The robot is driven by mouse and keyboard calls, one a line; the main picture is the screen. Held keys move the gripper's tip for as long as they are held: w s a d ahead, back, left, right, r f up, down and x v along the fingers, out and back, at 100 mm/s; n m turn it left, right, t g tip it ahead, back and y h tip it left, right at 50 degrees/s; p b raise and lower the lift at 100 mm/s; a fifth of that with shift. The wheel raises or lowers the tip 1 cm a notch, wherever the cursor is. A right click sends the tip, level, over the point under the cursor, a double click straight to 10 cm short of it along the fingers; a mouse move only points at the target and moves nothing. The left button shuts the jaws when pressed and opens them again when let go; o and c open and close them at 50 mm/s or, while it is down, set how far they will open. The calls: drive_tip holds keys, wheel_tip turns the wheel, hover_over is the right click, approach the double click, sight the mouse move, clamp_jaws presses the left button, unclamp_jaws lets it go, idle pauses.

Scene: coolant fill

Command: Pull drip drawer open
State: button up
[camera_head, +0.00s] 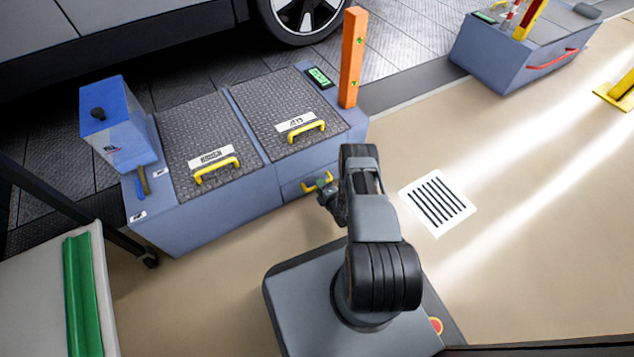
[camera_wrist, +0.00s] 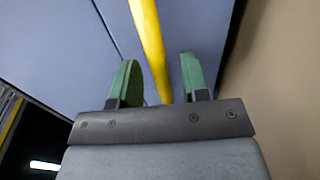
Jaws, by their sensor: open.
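The drip drawer (camera_head: 291,190) is the blue-grey front low on the right end of the blue cabinet; it looks flush with the cabinet. Its yellow handle (camera_head: 308,186) is partly hidden by my gripper (camera_head: 325,184). In the wrist view, my gripper (camera_wrist: 158,78) is open, with one green fingertip on each side of the yellow handle (camera_wrist: 149,40). The bar runs between the fingers, with visible gaps on both sides. The drawer face (camera_wrist: 185,25) lies behind it. Whether the bar lies deep between the fingers is hard to tell.
Two dark textured lids (camera_head: 208,135) with yellow handles top the cabinet. A blue pump-like box (camera_head: 118,125) stands at its left and an orange post (camera_head: 352,58) at its right corner. A floor grate (camera_head: 437,203) lies right of my arm. The beige floor is clear there.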

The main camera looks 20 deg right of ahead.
drive_tip(key=shift+w+f, duration=0.15)
drive_tip(key=shift+w, duration=0.55)
drive_tip(key=shift+d, duration=0.1)
drive_tip(key=shift+c, duration=0.4)
drive_tip(key=shift+c, duration=0.8)
clamp_jaws()
